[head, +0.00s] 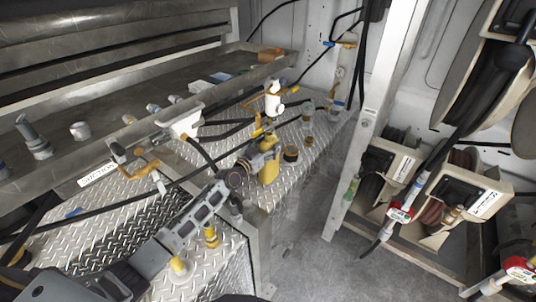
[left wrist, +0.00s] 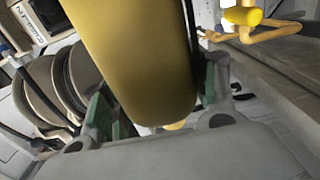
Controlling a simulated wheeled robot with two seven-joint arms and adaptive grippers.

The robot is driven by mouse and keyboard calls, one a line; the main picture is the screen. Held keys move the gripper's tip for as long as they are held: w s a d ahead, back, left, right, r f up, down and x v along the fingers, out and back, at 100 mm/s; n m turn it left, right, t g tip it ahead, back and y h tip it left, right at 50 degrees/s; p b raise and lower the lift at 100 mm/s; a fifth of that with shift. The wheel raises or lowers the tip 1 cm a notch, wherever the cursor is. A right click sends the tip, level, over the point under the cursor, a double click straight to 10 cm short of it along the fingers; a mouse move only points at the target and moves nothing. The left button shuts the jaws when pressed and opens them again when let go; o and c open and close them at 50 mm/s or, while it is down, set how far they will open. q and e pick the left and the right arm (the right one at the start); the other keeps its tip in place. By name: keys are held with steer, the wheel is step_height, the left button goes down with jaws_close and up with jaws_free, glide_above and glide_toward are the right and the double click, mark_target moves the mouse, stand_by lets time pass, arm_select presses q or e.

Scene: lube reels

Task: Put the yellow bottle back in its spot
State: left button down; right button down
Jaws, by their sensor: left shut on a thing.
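The yellow bottle (head: 269,170) is near the middle of the head view, over the diamond-plate ledge. It looks roughly upright there; I cannot tell whether its base touches the plate. My left gripper (head: 257,163) reaches it from the lower left and is shut on it. In the left wrist view the bottle (left wrist: 135,55) fills the upper middle, between the green-padded fingers of the gripper (left wrist: 156,100). The bottle's spot cannot be told for sure. My right gripper is not in view.
A dark round jar (head: 290,154) stands just right of the bottle, with small bottles (head: 308,113) behind it. A white filter-like unit (head: 272,100) with pipes is behind. A metal shelf (head: 60,165) runs along the left. Hose reels (head: 390,165) stand at right beyond a post (head: 375,110).

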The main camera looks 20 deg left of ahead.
arm_select(q)
steer(key=shift+f+b, duration=0.55)
steer(key=shift+f, duration=1.15)
steer(key=shift+c, duration=1.7)
jaws_free()
steer(key=shift+f, duration=0.2)
steer(key=shift+r, duration=0.15)
steer(key=v, duration=1.2)
